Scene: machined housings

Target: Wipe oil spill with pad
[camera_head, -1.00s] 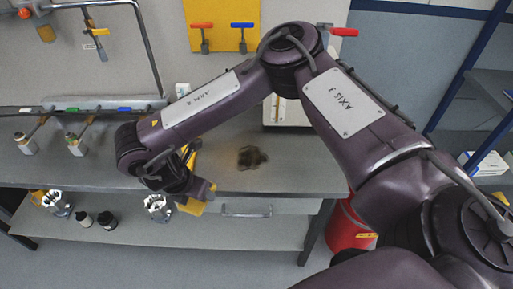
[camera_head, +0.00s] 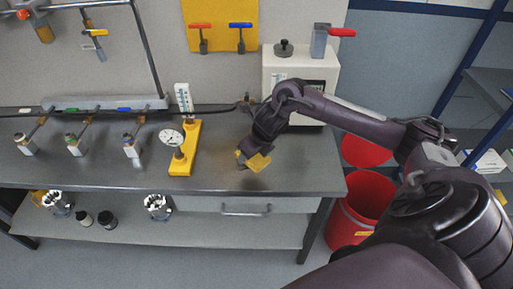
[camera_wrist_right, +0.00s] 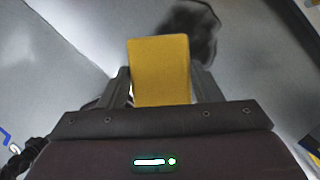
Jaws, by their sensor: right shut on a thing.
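My right gripper (camera_head: 250,154) is shut on a yellow pad (camera_head: 260,162) low over the right part of the grey workbench (camera_head: 305,165). In the right wrist view the pad (camera_wrist_right: 160,60) sits between the two fingers of the gripper (camera_wrist_right: 160,88). The dark oil spill (camera_wrist_right: 205,32) shows there as a smudge just beyond and right of the pad, partly hidden by it. In the head view the pad and gripper hide most of the spill. I cannot tell whether the pad touches the bench. My left gripper is not in view.
A gauge on a yellow stand (camera_head: 184,150) is left of the pad. A white machine (camera_head: 283,65) with a red-handled part stands behind. Red bins (camera_head: 347,228) are right of the bench. Valves (camera_head: 76,146) line the left; the bench front is clear.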

